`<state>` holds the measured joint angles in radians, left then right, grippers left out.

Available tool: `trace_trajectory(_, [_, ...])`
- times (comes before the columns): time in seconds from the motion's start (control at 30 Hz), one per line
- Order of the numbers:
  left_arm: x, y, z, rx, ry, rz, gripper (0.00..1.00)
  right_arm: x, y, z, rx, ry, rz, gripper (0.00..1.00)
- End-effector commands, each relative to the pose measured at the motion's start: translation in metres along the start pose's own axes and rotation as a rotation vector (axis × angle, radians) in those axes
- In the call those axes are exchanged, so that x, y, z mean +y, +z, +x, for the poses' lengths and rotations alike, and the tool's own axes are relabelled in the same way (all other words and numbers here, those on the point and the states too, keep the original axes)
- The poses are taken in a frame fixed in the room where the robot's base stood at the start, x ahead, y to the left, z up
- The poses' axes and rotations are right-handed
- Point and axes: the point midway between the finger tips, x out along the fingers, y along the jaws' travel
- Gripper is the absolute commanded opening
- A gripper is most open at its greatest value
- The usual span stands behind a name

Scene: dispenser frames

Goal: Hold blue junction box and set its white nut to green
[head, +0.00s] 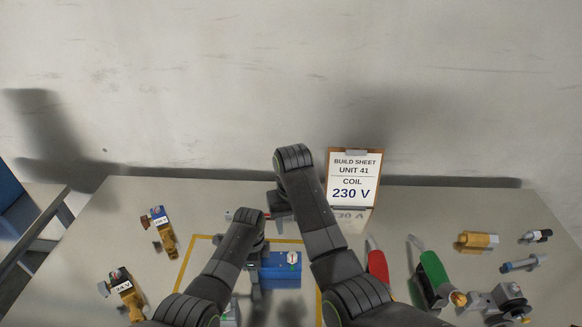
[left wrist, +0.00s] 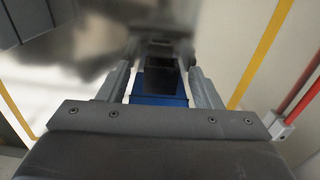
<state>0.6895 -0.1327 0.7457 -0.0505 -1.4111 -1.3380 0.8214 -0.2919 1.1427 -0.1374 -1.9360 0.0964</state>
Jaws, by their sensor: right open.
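The blue junction box (head: 282,277) sits inside a yellow outline on the table, partly hidden by my arms. On its upper right is a white nut (head: 293,259) with small coloured marks; which mark it points at is too small to tell. My left gripper (head: 256,282) is at the left part of the box. In the left wrist view its fingers (left wrist: 160,88) stand on both sides of the blue body (left wrist: 157,100) and seem to touch it. My right gripper (head: 279,207) is open and empty, behind and above the box.
A build sheet (head: 354,178) reading "UNIT 41 COIL 230 V" stands at the back. Brass valve parts (head: 167,238) lie left. A red-handled tool (head: 377,263), a green-handled tool (head: 433,275) and a brass fitting (head: 477,242) lie right.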

Motion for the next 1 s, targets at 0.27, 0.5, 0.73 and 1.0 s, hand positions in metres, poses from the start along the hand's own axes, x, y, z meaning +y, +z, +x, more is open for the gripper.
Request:
trace_trajectory(0.27, [0.000,0.000,0.000,0.000,0.000,0.000,0.75,0.000,0.000,0.000,-0.001,0.000,0.000,0.46])
trace_trajectory(0.5, [0.000,0.000,-0.004,0.000,-0.001,0.000,0.75,0.000,0.000,0.000,-0.001,0.000,0.000,0.46])
trace_trajectory(0.73, [-0.001,0.000,-0.030,0.001,-0.004,0.000,0.75,0.000,0.000,0.000,0.000,0.000,0.000,0.46])
trace_trajectory(1.0, [-0.001,0.000,-0.079,0.001,-0.005,0.001,0.75,0.000,0.000,0.000,0.000,0.000,0.000,0.46])
